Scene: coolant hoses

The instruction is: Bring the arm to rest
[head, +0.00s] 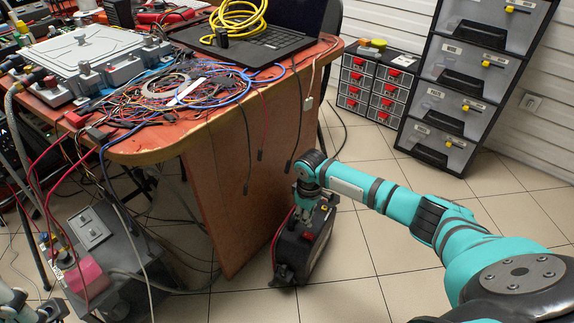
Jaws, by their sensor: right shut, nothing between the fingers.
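My teal right arm (400,203) reaches in from the right edge toward the middle of the head view. Its wrist bends downward at the end, and my right gripper (304,207) points down, shut and empty. In the picture it overlaps the top of a black box with a red part (303,245) on the floor; I cannot tell whether they touch. The fingertips are small and partly lost against the dark box.
An orange-topped table (190,128) holds tangled wires, a grey metal unit (85,55), a laptop (262,45) and a coiled yellow hose (236,20). Drawer cabinets (470,75) stand at the back right. A grey machine (110,255) stands lower left. Tiled floor (350,285) is clear in front.

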